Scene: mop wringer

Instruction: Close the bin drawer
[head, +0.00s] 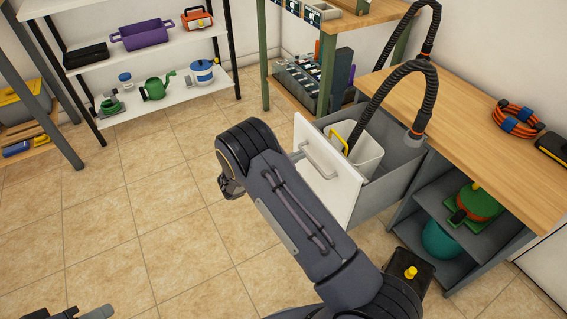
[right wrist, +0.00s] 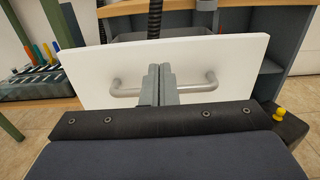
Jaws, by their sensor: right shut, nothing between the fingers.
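The bin drawer stands pulled out from the workbench, with its white front (head: 337,188) and a grey bar handle (head: 320,160). A pale bin (head: 369,156) with a yellow handle sits inside it. In the right wrist view the white front (right wrist: 215,62) fills the middle, and the handle (right wrist: 198,87) spans behind my right gripper (right wrist: 160,70). That gripper is shut and empty, its fingertips in front of the handle's middle; whether they touch it I cannot tell. Part of my left gripper (head: 95,312) shows at the bottom left edge.
The wooden workbench (head: 465,122) carries a black ribbed hose (head: 391,83) and an orange coiled cable (head: 518,118). Open shelves below hold a green and red item (head: 478,203). Shelving (head: 160,45) stands at the back left. Tiled floor (head: 140,225) is clear left of my arm.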

